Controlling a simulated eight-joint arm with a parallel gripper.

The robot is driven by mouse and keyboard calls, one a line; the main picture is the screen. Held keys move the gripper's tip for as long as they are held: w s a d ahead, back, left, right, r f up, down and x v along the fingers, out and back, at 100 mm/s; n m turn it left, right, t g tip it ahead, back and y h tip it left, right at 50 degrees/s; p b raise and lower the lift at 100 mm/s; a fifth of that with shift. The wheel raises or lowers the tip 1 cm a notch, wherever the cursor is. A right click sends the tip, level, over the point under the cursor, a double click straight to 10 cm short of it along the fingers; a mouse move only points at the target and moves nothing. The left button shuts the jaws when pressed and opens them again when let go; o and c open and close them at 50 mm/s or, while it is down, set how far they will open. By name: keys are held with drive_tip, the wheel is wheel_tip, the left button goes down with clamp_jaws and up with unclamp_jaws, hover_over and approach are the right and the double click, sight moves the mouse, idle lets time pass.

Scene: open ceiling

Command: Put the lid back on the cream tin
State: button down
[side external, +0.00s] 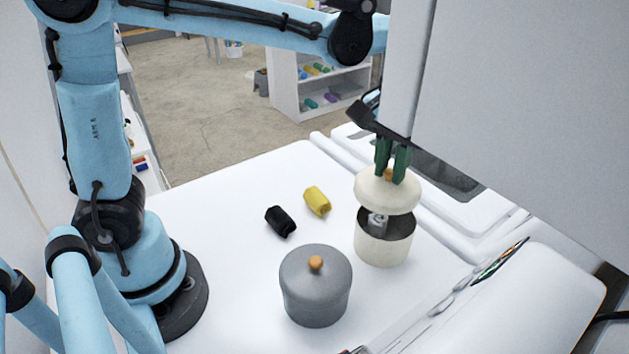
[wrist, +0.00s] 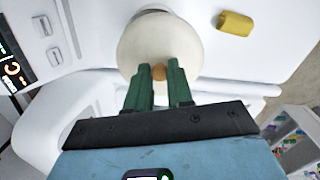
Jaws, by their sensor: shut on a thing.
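The cream tin (side external: 385,246) stands upright on the white table at the right, its dark inside partly showing with a grey item in it. The cream lid (side external: 387,194) is tilted and hangs over the tin's mouth; I cannot tell whether it touches the rim. My gripper (side external: 391,176), with green fingers, is shut on the lid's orange-brown knob from above. In the wrist view, the lid (wrist: 140,47) lies beyond my fingers (wrist: 158,76), with the knob between them. The lid hides most of the tin there.
A grey lidded pot (side external: 316,290) stands left of and nearer than the tin. A black piece (side external: 280,222) and a yellow piece (side external: 317,201) lie on the table (side external: 225,225) to the left. White appliances and a large pale panel (side external: 520,110) crowd the right side.

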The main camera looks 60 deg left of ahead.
drive_tip(key=shift+d+f, duration=0.15)
drive_tip(key=shift+d, duration=0.35)
drive_tip(key=shift+f, duration=3.05)
drive_tip(key=shift+f, duration=0.15)
drive_tip(key=shift+c, duration=2.2)
unclamp_jaws()
drive_tip(key=shift+r, duration=3.5)
